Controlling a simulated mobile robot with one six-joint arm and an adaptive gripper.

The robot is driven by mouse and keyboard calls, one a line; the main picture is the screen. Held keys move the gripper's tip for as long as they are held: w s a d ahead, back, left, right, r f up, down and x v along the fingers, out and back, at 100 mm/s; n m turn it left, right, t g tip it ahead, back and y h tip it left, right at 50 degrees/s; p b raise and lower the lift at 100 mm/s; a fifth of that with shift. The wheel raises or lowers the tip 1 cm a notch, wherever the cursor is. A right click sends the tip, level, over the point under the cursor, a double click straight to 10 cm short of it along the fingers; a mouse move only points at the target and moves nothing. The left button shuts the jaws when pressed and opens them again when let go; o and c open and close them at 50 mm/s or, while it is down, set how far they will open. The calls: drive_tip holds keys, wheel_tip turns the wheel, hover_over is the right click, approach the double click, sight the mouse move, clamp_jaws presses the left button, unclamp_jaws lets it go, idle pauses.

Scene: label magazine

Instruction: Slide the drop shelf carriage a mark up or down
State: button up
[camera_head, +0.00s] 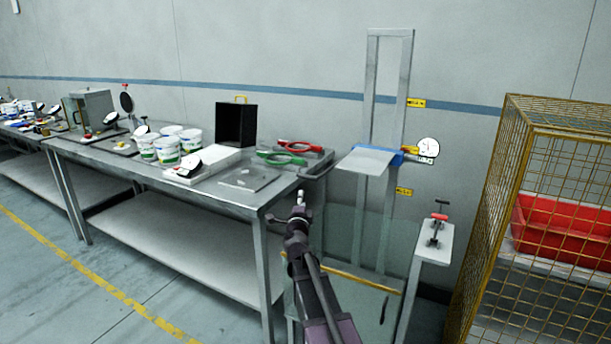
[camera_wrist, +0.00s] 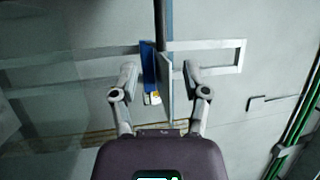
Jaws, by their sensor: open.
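The drop shelf carriage is a blue block (camera_head: 394,157) on a tall grey upright frame (camera_head: 372,80) against the wall. A pale flat shelf plate (camera_head: 366,160) sticks out from it. It stands between an upper yellow mark (camera_head: 416,103) and a lower yellow mark (camera_head: 404,191). My gripper (camera_head: 300,200) is left of and below the plate in the head view. In the wrist view my gripper (camera_wrist: 160,72) is open and empty, with the blue carriage (camera_wrist: 148,65) and the plate's edge (camera_wrist: 166,80) seen between its fingers, apparently beyond them.
A steel bench (camera_head: 230,196) with white tubs (camera_head: 167,150) and red and green ring-shaped tools stands left. A small stand with a clamp (camera_head: 436,228) is at right, before a yellow mesh cage (camera_head: 530,150). A round white disc (camera_head: 428,148) is beside the carriage.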

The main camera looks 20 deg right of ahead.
sight(305, 176)
idle(0.4)
drive_tip(key=p+x, duration=0.2)
drive_tip(key=x, duration=1.1)
drive_tip(key=shift+w+d+r, duration=0.2)
drive_tip(key=shift+w, duration=0.15)
clamp_jaws()
